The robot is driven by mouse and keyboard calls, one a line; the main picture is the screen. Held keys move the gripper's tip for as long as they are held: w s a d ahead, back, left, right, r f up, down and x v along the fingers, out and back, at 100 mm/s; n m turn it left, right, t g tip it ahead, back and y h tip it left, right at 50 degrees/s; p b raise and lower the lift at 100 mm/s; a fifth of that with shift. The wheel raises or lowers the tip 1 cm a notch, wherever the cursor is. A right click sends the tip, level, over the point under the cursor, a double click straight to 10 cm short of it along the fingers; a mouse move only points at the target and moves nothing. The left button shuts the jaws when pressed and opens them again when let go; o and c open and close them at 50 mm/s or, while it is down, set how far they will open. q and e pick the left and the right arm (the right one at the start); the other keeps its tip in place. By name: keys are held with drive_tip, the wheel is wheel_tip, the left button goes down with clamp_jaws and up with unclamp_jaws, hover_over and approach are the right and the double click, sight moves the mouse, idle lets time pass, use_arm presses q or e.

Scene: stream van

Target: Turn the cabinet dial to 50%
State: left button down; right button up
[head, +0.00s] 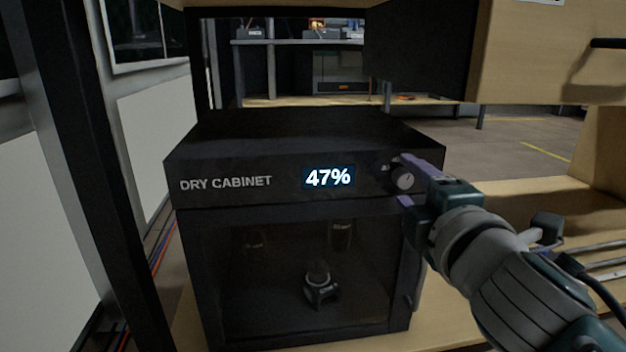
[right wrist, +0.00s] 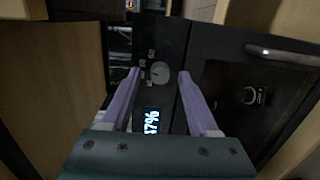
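The dry cabinet (head: 240,150) is a black box with a glass door, and its lit display (head: 328,177) reads 47%. The round grey dial (head: 403,179) is on the front panel right of the display. My right gripper (head: 402,182) is at the dial, coming from the right. In the right wrist view the dial (right wrist: 160,72) shows between the tips of the two purple fingers of the right gripper (right wrist: 158,74), with a gap on each side. The fingers are open and do not appear to touch it. My left gripper is not in view.
Inside the cabinet, behind the glass door, sits a small dark camera-like item (head: 321,290), with lens-like items behind it. The door handle (head: 414,285) is below my right gripper. A wooden cabinet (head: 545,50) overhangs at the upper right. A black post (head: 85,170) stands at the left.

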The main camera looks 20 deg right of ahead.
drive_tip(key=v, duration=1)
idle(0.4)
